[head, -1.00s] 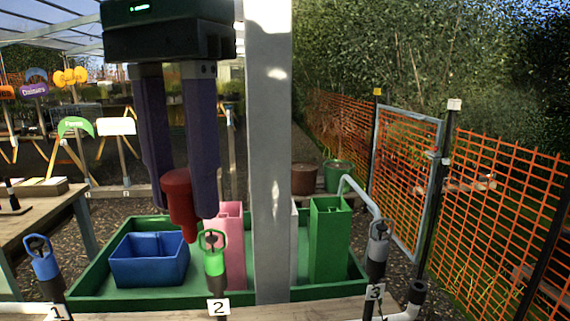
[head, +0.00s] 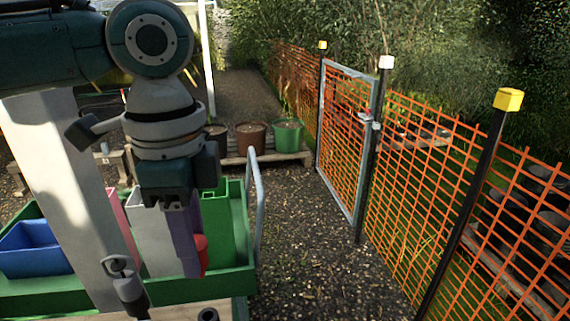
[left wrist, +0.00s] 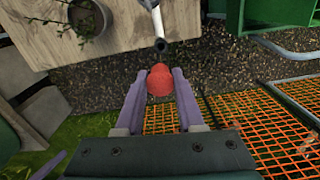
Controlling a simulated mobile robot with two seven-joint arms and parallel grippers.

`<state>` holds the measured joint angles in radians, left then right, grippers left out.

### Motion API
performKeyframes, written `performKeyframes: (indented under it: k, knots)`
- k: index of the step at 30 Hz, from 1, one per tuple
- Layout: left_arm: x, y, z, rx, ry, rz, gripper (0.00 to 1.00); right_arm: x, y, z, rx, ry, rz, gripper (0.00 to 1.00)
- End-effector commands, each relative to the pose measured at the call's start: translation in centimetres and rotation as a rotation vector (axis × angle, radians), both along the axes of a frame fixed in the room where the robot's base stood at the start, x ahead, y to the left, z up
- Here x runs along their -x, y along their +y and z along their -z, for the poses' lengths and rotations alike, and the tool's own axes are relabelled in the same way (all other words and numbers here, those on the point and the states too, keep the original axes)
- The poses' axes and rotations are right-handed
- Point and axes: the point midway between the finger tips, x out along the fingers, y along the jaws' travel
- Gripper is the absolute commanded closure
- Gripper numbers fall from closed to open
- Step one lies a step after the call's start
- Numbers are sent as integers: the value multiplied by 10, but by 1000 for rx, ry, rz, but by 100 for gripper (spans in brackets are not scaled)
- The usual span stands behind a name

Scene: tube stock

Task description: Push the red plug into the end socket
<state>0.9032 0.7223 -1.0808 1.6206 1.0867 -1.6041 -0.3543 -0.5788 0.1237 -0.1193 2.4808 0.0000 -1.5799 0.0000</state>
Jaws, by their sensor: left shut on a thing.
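My left gripper (head: 190,268) points down at the left of the head view, its purple fingers shut on the red plug (head: 202,257). One finger hides much of the plug there. In the left wrist view the plug (left wrist: 160,82) sits between the fingertips (left wrist: 161,72). The end socket, a dark open pipe end (left wrist: 161,45), lies just beyond the plug in that view, with a visible gap in the picture. In the head view the socket (head: 208,315) is cut by the bottom edge, below the plug.
A grey clip post (head: 125,285) stands left of the socket. Behind are a green tray (head: 60,298), a blue bin (head: 35,250) and a tall green container (head: 218,225). A grey rail (head: 256,205) rises at the tray's right. Gravel and orange fencing lie right.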

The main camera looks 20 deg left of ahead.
Motion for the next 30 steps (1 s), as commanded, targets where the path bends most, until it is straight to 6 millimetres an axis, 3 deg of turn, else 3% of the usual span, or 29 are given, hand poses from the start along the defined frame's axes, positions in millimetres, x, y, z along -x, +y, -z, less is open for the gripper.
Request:
performKeyframes:
  k: [5,11,30]
  knots:
    - [5,10,16,0,1,158,100,1,0,-7,-1,2,0,0]
    - [5,12,25,0,-1,202,100,1,1,-3,-1,3,0,0]
    - [5,12,75,0,-1,199,100,1,2,57,-5,4,2,0]
